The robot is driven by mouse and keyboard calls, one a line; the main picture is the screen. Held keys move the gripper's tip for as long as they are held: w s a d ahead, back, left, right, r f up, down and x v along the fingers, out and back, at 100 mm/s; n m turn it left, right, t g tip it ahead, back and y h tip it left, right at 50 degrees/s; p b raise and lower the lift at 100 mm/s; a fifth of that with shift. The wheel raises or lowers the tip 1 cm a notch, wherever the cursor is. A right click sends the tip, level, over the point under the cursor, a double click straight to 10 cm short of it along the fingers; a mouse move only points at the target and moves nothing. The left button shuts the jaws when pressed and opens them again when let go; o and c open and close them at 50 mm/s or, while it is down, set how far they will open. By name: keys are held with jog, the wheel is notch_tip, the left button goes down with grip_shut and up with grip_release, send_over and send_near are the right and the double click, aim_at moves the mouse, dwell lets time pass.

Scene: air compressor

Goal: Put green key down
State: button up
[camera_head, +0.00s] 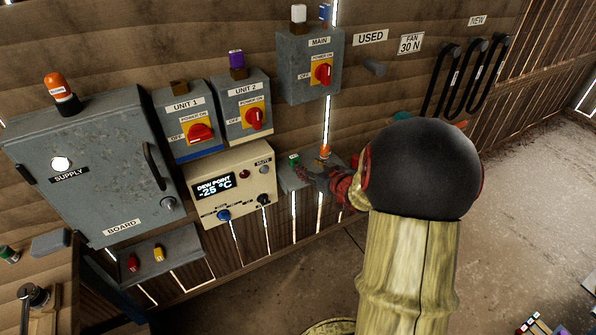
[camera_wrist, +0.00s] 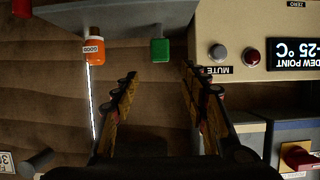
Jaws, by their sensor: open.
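The green key (camera_head: 293,158) sits on a small grey wall shelf (camera_head: 291,178), right of the dew point panel. In the wrist view, which is upside down, the green key (camera_wrist: 160,50) appears as a green block against the shelf (camera_wrist: 125,14). My gripper (camera_wrist: 158,74) is open, its two fingers apart with nothing held between them. The key lies just beyond the fingertips, in line with the gap, and looks apart from them. In the head view my gripper (camera_head: 318,176) is at the shelf, partly hidden by my arm.
The dew point panel (camera_head: 235,183) is close on the left. A lower shelf (camera_head: 160,258) holds a red key (camera_head: 132,263) and a yellow key (camera_head: 158,254). Switch boxes hang above.

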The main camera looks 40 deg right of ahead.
jog(key=a+r+g+h, duration=0.2)
jog(key=a+r+g, duration=0.1)
jog(key=a+r, duration=0.8)
jog(key=s+a+r+n+g+y, duration=0.2)
jog(key=s+a+r+g+y, duration=0.1)
jog(key=s+a, duration=1.7)
jog(key=a+g+y, duration=0.1)
jog(key=a+y, duration=0.1)
jog(key=shift+a+n, duration=0.4)
jog(key=shift+c, duration=0.3)
